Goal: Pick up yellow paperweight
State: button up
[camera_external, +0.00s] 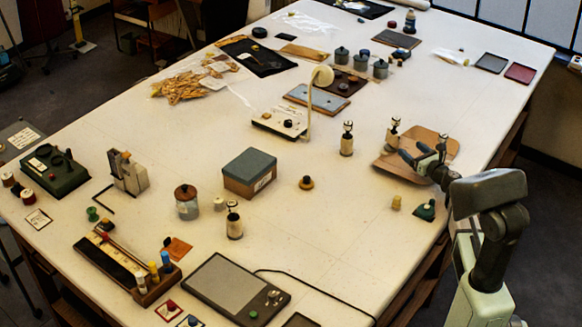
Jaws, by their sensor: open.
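A small yellow-orange disc with a dark knob (306,183), which looks like the yellow paperweight, sits on the white table right of the grey-topped box. A small pale yellow piece (396,203) stands nearer my arm; I cannot tell exactly what it is. My gripper (414,152) is open, with its fingers spread over the brown board at the right. It is to the right of the disc and well apart from it. I see nothing between the fingers.
A brown board (385,165) lies under my gripper. Bottle-like posts stand near it (347,140) (393,133). A dark green piece (426,210) sits near the table's right edge. A grey-topped box (249,174) stands left of the disc. The table between disc and board is mostly clear.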

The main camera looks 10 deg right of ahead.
aim_at(307, 177)
jog(key=shift+a, duration=0.1)
